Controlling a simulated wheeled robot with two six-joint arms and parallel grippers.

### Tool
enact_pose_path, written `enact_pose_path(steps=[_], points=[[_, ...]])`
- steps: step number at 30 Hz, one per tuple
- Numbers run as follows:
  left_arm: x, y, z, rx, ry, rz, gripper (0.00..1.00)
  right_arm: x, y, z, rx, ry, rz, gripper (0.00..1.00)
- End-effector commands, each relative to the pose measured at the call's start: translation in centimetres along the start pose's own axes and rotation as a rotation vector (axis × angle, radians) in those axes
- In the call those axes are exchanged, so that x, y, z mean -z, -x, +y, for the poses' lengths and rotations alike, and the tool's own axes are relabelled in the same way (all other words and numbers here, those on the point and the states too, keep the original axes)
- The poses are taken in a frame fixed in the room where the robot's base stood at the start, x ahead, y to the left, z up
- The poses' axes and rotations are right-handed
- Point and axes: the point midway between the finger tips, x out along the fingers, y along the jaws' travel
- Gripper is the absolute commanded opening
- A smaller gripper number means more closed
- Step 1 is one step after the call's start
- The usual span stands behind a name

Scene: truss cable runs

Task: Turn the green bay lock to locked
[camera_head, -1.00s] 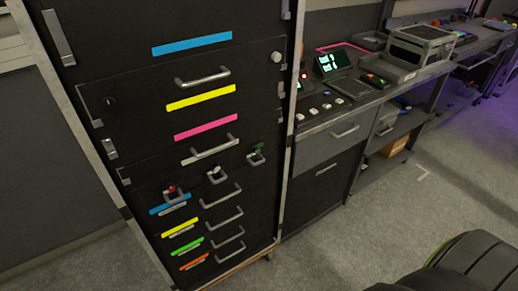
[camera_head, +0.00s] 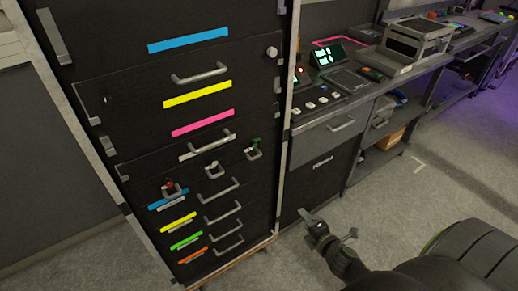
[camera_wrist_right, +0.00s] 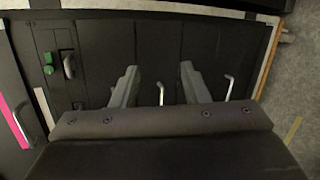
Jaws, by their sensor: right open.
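The green bay lock (camera_head: 255,144) is a small green knob by a grey hasp or handle on the black cabinet front, right of the white and red ones. In the right wrist view the green lock (camera_wrist_right: 48,64) shows at the upper left, beside a grey handle. Its exact turn position is too small to tell. My right gripper (camera_head: 331,227) is low and right of the cabinet, apart from the lock. In the wrist view its two fingers (camera_wrist_right: 160,88) are spread and empty. My left gripper is not in view.
A white lock (camera_head: 212,165) and a red lock (camera_head: 169,184) sit left of the green one. Several drawer handles (camera_head: 222,212) stick out below. A desk (camera_head: 325,122) with a lit screen stands right of the cabinet. Grey floor (camera_head: 420,195) lies open at right.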

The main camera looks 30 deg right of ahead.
Motion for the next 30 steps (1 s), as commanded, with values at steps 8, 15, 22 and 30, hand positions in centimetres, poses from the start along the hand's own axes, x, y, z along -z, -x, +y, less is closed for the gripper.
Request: enact_pose_path(steps=[8, 15, 22, 30], points=[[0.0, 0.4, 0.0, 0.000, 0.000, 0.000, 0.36, 1.0, 2.5, 14.7, -0.335, 0.514, 0.018, 0.41], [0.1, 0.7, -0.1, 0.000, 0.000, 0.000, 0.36, 1.5, 3.1, 17.8, -0.407, 0.626, 0.007, 0.41], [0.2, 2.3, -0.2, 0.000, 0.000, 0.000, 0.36, 1.9, 0.2, 19.2, -0.406, 0.621, 0.006, 0.41], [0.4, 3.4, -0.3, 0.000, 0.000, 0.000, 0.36, 2.6, -4.6, 20.9, -0.406, 0.621, 0.006, 0.41]])
